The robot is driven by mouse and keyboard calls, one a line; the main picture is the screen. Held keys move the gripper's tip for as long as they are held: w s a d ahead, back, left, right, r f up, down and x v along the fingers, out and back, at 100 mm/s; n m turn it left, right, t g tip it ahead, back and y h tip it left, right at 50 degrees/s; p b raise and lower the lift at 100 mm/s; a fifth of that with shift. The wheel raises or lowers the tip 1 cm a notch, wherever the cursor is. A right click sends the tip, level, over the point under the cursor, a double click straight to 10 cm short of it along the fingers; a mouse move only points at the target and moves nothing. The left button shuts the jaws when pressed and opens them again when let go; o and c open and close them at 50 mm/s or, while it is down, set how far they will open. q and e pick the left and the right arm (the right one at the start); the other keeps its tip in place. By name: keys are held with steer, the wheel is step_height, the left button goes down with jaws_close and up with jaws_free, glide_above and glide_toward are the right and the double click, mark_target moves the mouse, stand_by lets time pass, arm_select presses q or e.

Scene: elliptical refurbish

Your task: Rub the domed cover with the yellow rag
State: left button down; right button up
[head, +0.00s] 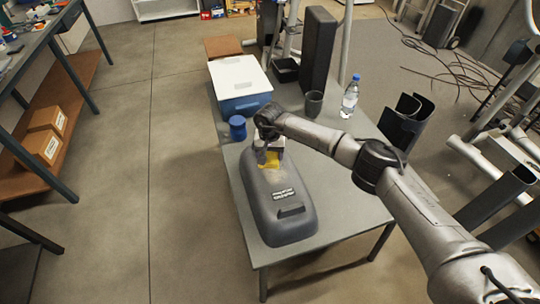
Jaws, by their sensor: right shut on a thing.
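The domed cover (286,220) is dark grey, long and rounded, with a label and a handle-like recess toward its near end. It lies on the grey table (338,189). My right gripper (269,156) is over the far end of the cover, pointing down. It is shut on the yellow rag (274,159), which is mostly hidden by the fingers. The rag appears to be at the cover's top surface; whether it presses on it I cannot tell. A pale, dusty patch shows on the cover beside the rag. My left gripper is not in view.
A blue cup or jar (237,128) stands just left of my gripper. Behind are a blue-and-white box (240,84), a dark cup (314,103), a tall black block (318,52) and a water bottle (350,97). The table right of the cover is clear.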

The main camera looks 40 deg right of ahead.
mark_target(275, 164)
steer(key=shift+s+r+p, duration=0.15)
steer(key=shift+s+p, duration=0.1)
steer(key=shift+p, duration=0.1)
steer(key=shift+s+a+p, duration=0.3)
steer(key=shift+s+p, duration=0.4)
steer(key=shift+p, duration=0.05)
steer(key=shift+s+a+f+p, duration=0.2)
steer(key=shift+s+f+p, duration=0.1)
steer(key=shift+s+p, duration=0.25)
steer(key=shift+s+a+r+p, duration=0.15)
steer(key=shift+s+a+p, duration=0.1)
steer(key=shift+s+p, duration=0.55)
steer(key=shift+s+a+p, duration=0.2)
steer(key=shift+s+p, duration=0.15)
steer(key=shift+s, duration=0.2)
steer(key=shift+s+a+p, duration=0.2)
steer(key=shift+s+p, duration=0.1)
steer(key=shift+s, duration=0.2)
steer(key=shift+s+a+r+p, duration=0.1)
steer(key=shift+s+a+p, duration=0.2)
steer(key=shift+s+p, duration=0.5)
steer(key=shift+s+a+p, duration=0.25)
steer(key=shift+s+p, duration=0.1)
steer(key=shift+s, duration=0.4)
steer(key=shift+s+a, duration=0.1)
